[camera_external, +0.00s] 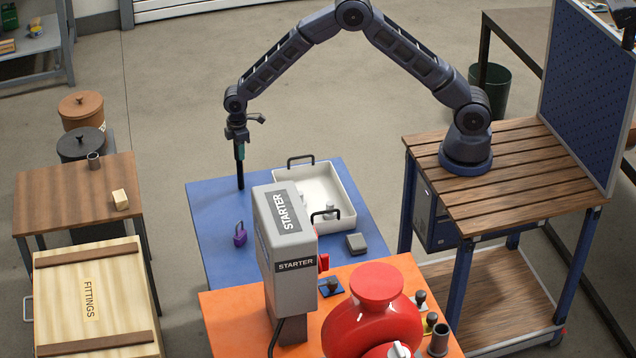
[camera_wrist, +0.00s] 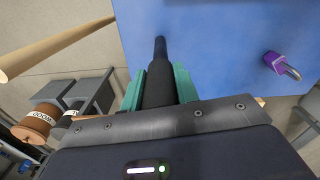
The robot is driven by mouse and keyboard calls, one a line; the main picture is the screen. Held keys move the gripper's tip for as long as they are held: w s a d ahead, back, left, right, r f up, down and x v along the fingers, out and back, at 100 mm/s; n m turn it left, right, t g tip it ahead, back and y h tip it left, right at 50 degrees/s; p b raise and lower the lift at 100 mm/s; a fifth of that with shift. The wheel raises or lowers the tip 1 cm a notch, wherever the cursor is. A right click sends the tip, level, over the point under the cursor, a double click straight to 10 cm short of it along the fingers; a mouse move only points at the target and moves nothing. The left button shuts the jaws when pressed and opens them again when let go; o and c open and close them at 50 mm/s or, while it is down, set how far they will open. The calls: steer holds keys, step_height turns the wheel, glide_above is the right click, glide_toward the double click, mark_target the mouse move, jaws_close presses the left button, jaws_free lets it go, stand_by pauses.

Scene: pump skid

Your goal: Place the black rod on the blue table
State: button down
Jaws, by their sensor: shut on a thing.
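My gripper (camera_external: 240,150) points down over the back left part of the blue table (camera_external: 212,235). Its teal fingers are shut on the black rod (camera_external: 240,177), which hangs upright below them. The rod's lower end is at or just above the tabletop; I cannot tell whether it touches. In the wrist view, my gripper (camera_wrist: 159,88) has the black rod (camera_wrist: 160,55) between its fingers. The rod points away over the blue table (camera_wrist: 215,40), and its upper part is hidden by the gripper body.
A purple padlock (camera_external: 240,235), a white tray (camera_external: 345,205) with black handles and a grey block (camera_external: 356,243) are on the blue table. The grey starter box (camera_external: 285,245) stands tall in front. A wooden table (camera_external: 70,200) is at left. The blue table's left strip is clear.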

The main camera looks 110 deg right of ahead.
steer(key=c, duration=1.1)
jaws_free()
steer(key=shift+f, duration=0.1)
steer(key=shift+o, duration=0.2)
step_height(320, 180, up, 12)
steer(key=shift+r, duration=0.25)
steer(key=s+a+r+t, duration=0.1)
steer(key=s+a+r, duration=0.6)
steer(key=s+r, duration=0.35)
steer(key=s+a+r+t, duration=0.1)
steer(key=s+a+r, duration=0.6)
steer(key=s+r, duration=0.4)
steer(key=s+a+t, duration=0.1)
steer(key=s+a, duration=0.2)
steer(key=s, duration=0.7)
steer(key=s+a+r+m, duration=0.1)
steer(key=s+a, duration=0.2)
steer(key=s, duration=0.7)
steer(key=s+a+t, duration=0.1)
steer(key=s+a, duration=0.2)
steer(key=s, duration=0.7)
steer(key=shift+s+r+m+t, duration=0.2)
steer(key=shift+m+t, duration=0.1)
steer(key=shift+m, duration=0.1)
